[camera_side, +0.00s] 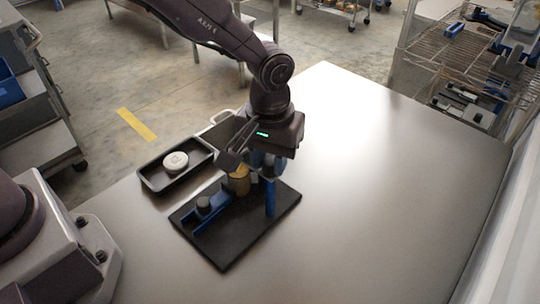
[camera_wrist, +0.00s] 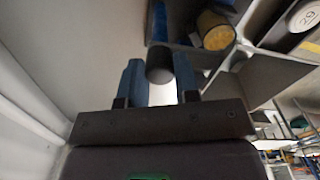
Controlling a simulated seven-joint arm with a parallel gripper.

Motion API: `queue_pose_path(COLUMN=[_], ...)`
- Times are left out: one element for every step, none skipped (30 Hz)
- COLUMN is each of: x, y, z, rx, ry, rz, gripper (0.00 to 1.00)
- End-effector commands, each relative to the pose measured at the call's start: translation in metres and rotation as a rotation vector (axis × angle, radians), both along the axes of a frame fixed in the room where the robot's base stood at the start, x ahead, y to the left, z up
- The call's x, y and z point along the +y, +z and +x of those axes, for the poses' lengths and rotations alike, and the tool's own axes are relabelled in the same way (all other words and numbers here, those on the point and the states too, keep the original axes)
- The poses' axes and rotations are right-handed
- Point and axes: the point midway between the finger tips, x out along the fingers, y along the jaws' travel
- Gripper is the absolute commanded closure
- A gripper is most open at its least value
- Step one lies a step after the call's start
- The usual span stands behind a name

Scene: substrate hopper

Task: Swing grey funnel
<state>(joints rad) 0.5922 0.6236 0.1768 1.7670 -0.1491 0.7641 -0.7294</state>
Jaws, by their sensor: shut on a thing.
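My gripper (camera_side: 262,165) points down over the black base plate (camera_side: 230,252) in the side view. In the wrist view its two blue fingers (camera_wrist: 160,82) are on either side of a dark grey round piece (camera_wrist: 159,62), which looks like part of the grey funnel. The funnel's full shape is hidden by my gripper in the side view. A blue post (camera_side: 270,197) stands on the plate just below my gripper. A jar with yellowish contents (camera_side: 239,183) stands left of the post; it also shows in the wrist view (camera_wrist: 216,32).
A grey cylinder (camera_side: 203,203) sits on a blue rail at the plate's left. A black tray (camera_side: 155,184) with a white round lid (camera_side: 176,161) lies behind it. The metal table (camera_side: 390,190) is clear to the right. A wire shelf (camera_side: 470,60) stands beyond.

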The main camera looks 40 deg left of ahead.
Motion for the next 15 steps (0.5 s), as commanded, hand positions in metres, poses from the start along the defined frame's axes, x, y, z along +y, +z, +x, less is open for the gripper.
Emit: queue_pose_path(x=[0.0002, 0.0003, 0.0004, 0.0004, 0.0004, 0.0006, 0.0002, 0.0005, 0.0005, 0.0001, -0.0001, 0.0001, 0.0003, 0.0005, 0.0003], y=[0.0001, 0.0001, 0.0002, 0.0003, 0.0003, 0.0003, 0.0003, 0.0004, 0.0004, 0.0004, 0.0004, 0.0004, 0.0004, 0.0004, 0.0004], z=[0.0001, 0.0001, 0.0002, 0.0003, 0.0003, 0.0004, 0.0002, 0.0004, 0.0003, 0.0002, 0.0001, 0.0002, 0.0003, 0.0004, 0.0003], rx=[0.000, 0.000, 0.001, 0.001, 0.001, 0.000, 0.000, 0.000, 0.000, 0.000, 0.000, 0.000, -0.001, -0.001, -0.001], ry=[-0.016, -0.039, -0.084, -0.127, -0.173, -0.232, -0.274, -0.310, -0.347, -0.369, -0.386, -0.411, -0.435, -0.467, -0.521], rz=[0.000, 0.000, -0.001, -0.001, -0.001, -0.001, -0.002, -0.001, -0.001, -0.001, -0.001, -0.001, -0.001, -0.001, -0.002], gripper=[0.86, 0.86, 0.86, 0.86, 0.86, 0.86, 0.86, 0.86, 0.86, 0.86, 0.86, 0.86, 0.86, 0.86, 0.86])
